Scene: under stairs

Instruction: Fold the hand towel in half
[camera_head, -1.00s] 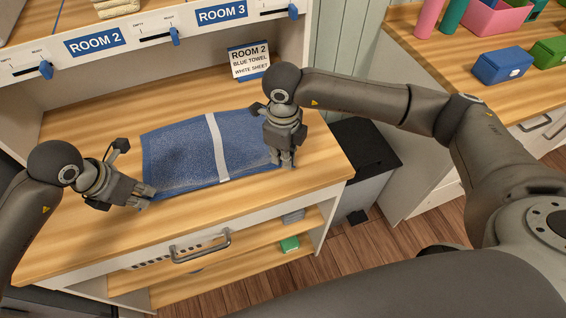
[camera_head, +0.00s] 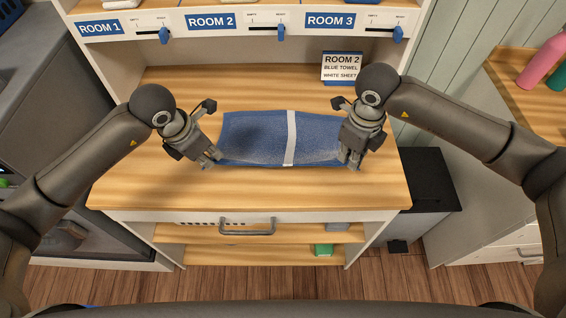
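The blue hand towel (camera_head: 252,135) with a white stripe lies on the wooden counter, spread out as a rectangle. My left gripper (camera_head: 214,160) is at its near left corner, and the fingers look closed together there. My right gripper (camera_head: 350,163) points down at its near right corner, its fingers also close together and covering that corner. The cloth between the fingertips is too small to see clearly. The towel's near edge runs between the two grippers, and its far edge rests on the counter.
A "ROOM 2, blue towel, white sheet" card (camera_head: 342,67) stands behind the towel. A shelf with room labels and blue sliders (camera_head: 279,33) overhangs the back. The counter (camera_head: 150,190) is clear at left and front. A dark bin (camera_head: 428,182) stands at right.

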